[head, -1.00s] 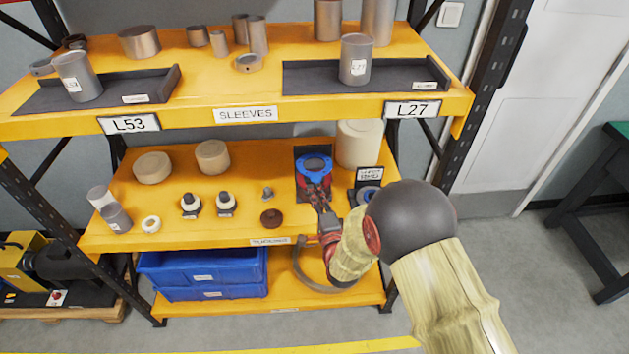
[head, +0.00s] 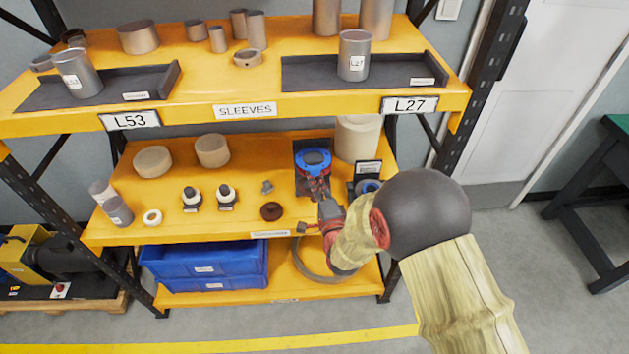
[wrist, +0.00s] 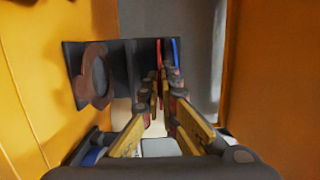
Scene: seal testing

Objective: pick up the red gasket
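In the wrist view, a dull red-brown lobed ring (wrist: 81,88), seemingly the red gasket, lies against a dark plate left of the fingers. In the head view, a blue ring (head: 313,155) shows at the dark tray (head: 300,192) on the middle shelf, just beyond my gripper (head: 319,186). Some red shows beneath it, partly hidden by the fingers. In the wrist view, my gripper (wrist: 165,78) has its fingers close together, with thin red and blue edges at the tips. Whether the fingers hold either edge is unclear.
The sleeves shelf (head: 245,92) is above my gripper. To its right are a pale cylinder (head: 358,138) and a dark stand with another blue ring (head: 367,186). A brown disc (head: 271,211) and small fittings stand to the left. Blue bins (head: 205,265) are below.

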